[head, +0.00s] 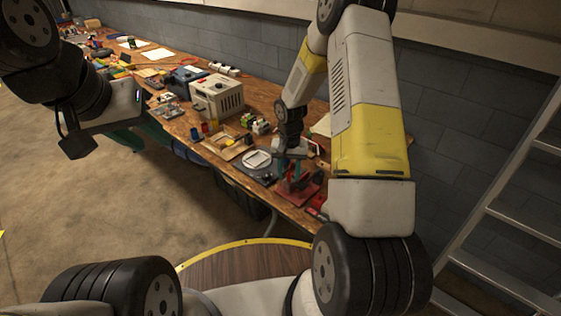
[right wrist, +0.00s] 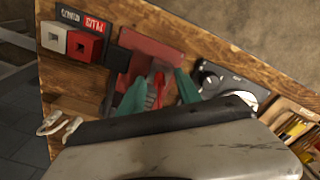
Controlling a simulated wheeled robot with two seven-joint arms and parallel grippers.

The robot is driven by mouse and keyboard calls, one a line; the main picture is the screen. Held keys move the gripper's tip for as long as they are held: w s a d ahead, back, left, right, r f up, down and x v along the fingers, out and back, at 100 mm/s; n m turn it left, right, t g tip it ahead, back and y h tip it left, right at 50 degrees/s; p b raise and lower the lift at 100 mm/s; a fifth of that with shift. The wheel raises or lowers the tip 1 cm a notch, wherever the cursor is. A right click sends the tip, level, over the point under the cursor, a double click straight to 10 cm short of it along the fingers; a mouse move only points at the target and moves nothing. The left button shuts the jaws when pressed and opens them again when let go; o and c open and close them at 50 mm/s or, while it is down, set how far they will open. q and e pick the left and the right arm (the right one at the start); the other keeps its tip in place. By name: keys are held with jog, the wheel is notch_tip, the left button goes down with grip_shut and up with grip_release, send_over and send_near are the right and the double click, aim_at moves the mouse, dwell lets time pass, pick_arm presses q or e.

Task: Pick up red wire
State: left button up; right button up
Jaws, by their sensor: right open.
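The red wire (right wrist: 158,88) shows in the right wrist view as a thin, bright red piece. It stands against a darker red block (right wrist: 150,48) on the workbench. My right gripper (right wrist: 160,92) is open, with its green fingers on either side of the wire and a gap visible. In the head view my right gripper (head: 292,172) is low over the red block (head: 304,195) near the bench's front edge; the wire is too small to make out there. My left gripper (head: 126,138) is at the left, away from the wire, and its opening is unclear.
White (right wrist: 53,37) and red (right wrist: 84,46) terminal blocks sit beside MINUS and PLUS labels. A white wire (right wrist: 60,124) lies nearby. A round grey device (head: 256,163), a wooden tray (head: 224,150) and a beige box (head: 217,97) stand along the bench. A ladder (head: 505,210) is at the right.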

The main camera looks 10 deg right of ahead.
jog(key=shift+f, duration=0.35)
grip_shut()
jog(key=shift+r, duration=0.15)
